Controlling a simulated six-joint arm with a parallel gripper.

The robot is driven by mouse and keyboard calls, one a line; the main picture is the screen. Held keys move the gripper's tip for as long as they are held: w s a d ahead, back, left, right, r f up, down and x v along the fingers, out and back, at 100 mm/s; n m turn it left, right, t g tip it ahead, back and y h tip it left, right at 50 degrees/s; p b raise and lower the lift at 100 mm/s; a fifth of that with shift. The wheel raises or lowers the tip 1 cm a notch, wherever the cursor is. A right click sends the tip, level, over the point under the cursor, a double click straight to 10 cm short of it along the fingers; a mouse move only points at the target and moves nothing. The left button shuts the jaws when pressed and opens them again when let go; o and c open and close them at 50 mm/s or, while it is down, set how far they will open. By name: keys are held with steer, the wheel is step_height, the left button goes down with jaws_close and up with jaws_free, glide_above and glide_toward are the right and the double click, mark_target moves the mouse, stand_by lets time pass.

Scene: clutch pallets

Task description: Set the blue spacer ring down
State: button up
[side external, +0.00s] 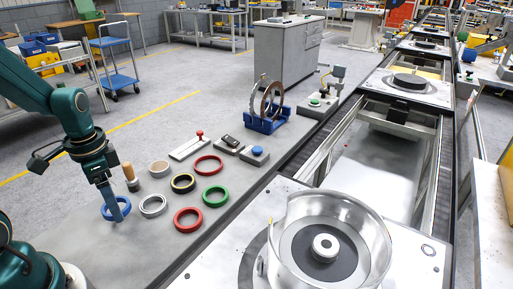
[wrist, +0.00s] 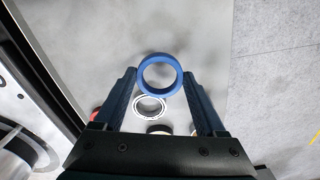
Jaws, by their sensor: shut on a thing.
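The blue spacer ring (side external: 106,212) is at my gripper (side external: 116,213), near the left end of the grey bench in the side external view. In the wrist view the blue ring (wrist: 160,57) sits between the two fingertips of my gripper (wrist: 160,75), which are shut on its outer sides. The ring looks roughly flat. I cannot tell whether its underside touches the bench or is slightly above it.
A silver bearing ring (side external: 153,206) lies close to the right. Black (side external: 182,184), red (side external: 187,220), green (side external: 215,196) and beige (side external: 158,168) rings lie beyond. A wooden-handled tool (side external: 130,177) stands just behind. Bare bench (side external: 90,238) lies in front.

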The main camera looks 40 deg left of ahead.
steer(key=shift+f, duration=1.25)
steer(key=shift+f, duration=0.1)
steer(key=o, duration=1.4)
step_height(320, 180, up, 11)
steer(key=s+d+r+n+t, duration=0.1)
steer(key=d+r+t, duration=0.1)
steer(key=d, duration=0.4)
steer(key=s+d+r+n+t, duration=0.2)
steer(key=d+t, duration=0.1)
steer(key=d, duration=0.4)
steer(key=shift+r+t, duration=0.2)
steer(key=shift+t, duration=0.1)
